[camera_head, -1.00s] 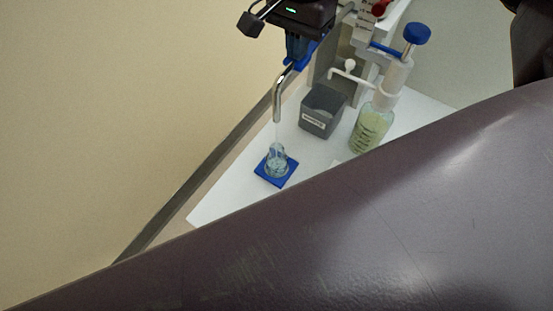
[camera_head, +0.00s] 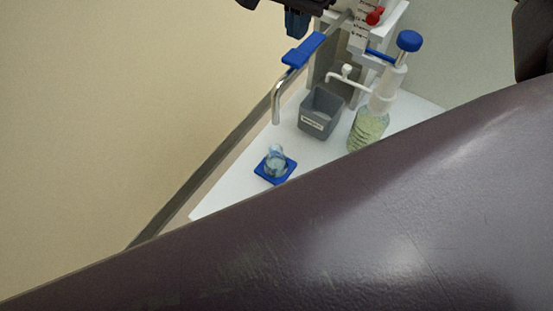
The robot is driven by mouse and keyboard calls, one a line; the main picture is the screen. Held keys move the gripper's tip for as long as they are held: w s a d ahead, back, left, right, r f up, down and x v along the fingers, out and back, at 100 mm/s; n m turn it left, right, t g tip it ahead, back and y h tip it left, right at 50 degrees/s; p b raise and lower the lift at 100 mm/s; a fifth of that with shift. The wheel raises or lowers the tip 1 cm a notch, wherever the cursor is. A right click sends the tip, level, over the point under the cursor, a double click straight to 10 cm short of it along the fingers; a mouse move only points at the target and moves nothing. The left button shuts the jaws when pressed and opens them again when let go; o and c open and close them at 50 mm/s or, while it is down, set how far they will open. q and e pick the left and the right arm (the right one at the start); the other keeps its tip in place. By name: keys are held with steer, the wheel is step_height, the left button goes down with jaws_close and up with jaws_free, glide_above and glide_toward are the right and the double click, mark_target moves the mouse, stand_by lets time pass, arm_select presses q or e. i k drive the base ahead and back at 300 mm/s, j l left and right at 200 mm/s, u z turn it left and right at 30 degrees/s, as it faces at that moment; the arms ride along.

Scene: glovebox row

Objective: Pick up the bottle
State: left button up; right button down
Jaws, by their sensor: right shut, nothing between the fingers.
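A small clear glass bottle (camera_head: 275,158) stands upright on a blue square pad (camera_head: 288,174) under a curved metal tap spout (camera_head: 277,100). It seems to hold some clear liquid. My right gripper (camera_head: 296,22) is at the top edge, partly cut off, with its dark blue fingers shut and empty. It is just above the blue tap lever (camera_head: 304,50), well away from the bottle, and appears apart from the lever. My left gripper is not in view.
A grey labelled bin (camera_head: 320,114) and a dispenser bottle (camera_head: 368,127) of greenish liquid with a blue-capped white pump (camera_head: 390,82) stand right of the tap. A red knob (camera_head: 375,16) is behind. My large dark arm link hides the white worktop's (camera_head: 222,195) near part.

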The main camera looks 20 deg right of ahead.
mark_target(275, 160)
steer(key=k+j, duration=0.5)
steer(key=k, duration=0.2)
steer(key=k+j, duration=0.5)
steer(key=k, duration=0.15)
